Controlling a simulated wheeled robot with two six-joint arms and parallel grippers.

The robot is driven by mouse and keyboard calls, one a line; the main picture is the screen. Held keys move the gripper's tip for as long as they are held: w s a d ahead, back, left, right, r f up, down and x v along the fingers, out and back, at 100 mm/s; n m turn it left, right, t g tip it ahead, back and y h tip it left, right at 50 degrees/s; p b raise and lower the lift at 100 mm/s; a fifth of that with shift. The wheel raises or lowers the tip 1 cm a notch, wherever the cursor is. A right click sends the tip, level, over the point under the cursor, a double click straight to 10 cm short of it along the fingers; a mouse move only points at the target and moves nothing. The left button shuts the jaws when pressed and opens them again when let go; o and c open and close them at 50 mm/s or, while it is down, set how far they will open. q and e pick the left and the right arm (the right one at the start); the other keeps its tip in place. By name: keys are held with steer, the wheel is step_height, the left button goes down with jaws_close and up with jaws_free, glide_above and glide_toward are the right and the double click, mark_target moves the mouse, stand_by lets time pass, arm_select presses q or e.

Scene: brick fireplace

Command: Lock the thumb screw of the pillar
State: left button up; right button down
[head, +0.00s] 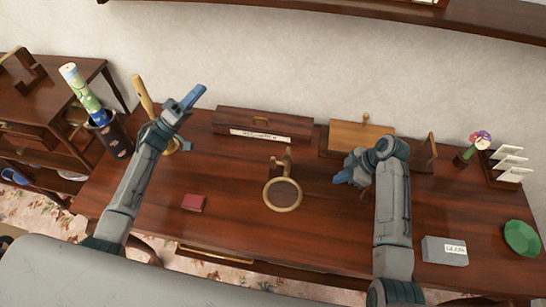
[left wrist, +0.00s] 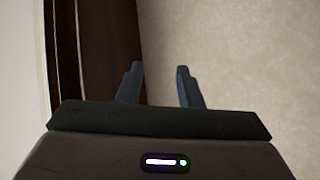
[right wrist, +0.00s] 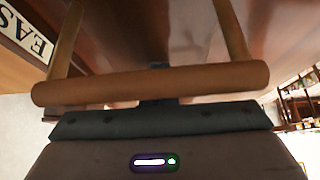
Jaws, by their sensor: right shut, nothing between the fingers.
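A tan upright post (head: 144,96) stands at the back left of the desk, partly hidden behind my left arm; its base shows beside the wrist. It may be the pillar; I cannot make out a thumb screw. My left gripper (head: 190,97) is raised in front of and right of the post. It is open and empty in the left wrist view (left wrist: 158,85). My right gripper (head: 345,178) is shut and empty, right of the desk's middle. A brown wooden bar (right wrist: 150,84) crosses the right wrist view and hides most of the fingers.
A ring-framed round piece (head: 283,208) with a small upright is mid-desk. The desk's left front is mostly clear.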

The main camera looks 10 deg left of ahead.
arm_select(q)
steer(key=s+d+f+m+g, duration=0.1)
steer(key=d+f+m+g, duration=0.15)
steer(key=f, duration=0.45)
steer(key=m+g+h, duration=0.2)
steer(key=m+g, duration=1.3)
steer(key=m, duration=0.2)
glide_toward(273, 158)
steer(key=shift+t, duration=0.45)
steer(key=d, duration=1)
steer(key=shift+r, duration=0.1)
